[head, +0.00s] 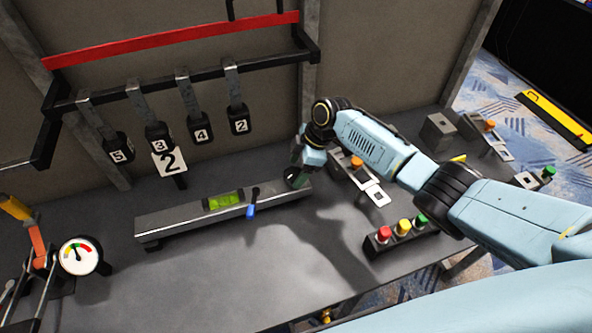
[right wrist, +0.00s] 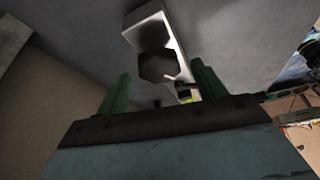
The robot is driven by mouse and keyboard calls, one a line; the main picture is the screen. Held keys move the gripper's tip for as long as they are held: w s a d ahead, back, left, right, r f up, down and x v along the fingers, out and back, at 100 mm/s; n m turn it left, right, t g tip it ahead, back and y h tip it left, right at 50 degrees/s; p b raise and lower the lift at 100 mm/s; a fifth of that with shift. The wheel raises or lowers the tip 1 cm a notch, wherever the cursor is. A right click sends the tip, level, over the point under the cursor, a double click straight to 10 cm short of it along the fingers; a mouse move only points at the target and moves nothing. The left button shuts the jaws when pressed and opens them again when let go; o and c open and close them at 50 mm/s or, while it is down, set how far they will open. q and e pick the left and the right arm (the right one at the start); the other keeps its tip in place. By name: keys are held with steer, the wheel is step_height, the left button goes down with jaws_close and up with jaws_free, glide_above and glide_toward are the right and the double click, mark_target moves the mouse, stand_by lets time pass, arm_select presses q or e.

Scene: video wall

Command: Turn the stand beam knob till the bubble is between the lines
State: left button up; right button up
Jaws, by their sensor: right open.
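The stand beam (head: 175,221) is a long grey bar lying on the bench. A green level vial (head: 223,201) sits on it; its bubble and lines are too small to tell apart. A dark knob (head: 296,178) is at the beam's right end, partly hidden by my right gripper (head: 299,176). In the right wrist view the dark, faceted knob (right wrist: 157,66) stands on the pale beam (right wrist: 150,22). My open right gripper (right wrist: 161,85) has its green fingers to either side of the knob's line, with nothing held. Contact cannot be told. My left gripper is not in view.
A blue-tipped lever (head: 251,209) stands beside the vial. A button box (head: 392,237) with red, yellow and green buttons is right of the beam. A dial gauge (head: 79,256) is at left. Numbered black weights (head: 159,136) hang behind. The bench in front is clear.

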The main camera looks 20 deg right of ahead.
steer(key=shift+w+a+f, duration=0.1)
steer(key=shift+a+f, duration=0.05)
steer(key=shift+f, duration=0.25)
steer(key=shift+a+f, duration=0.1)
steer(key=shift+f, duration=0.15)
steer(key=shift+c, duration=0.8)
steer(key=c, duration=0.8)
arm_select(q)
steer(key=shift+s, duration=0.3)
arm_select(e)
steer(key=shift+r, duration=0.1)
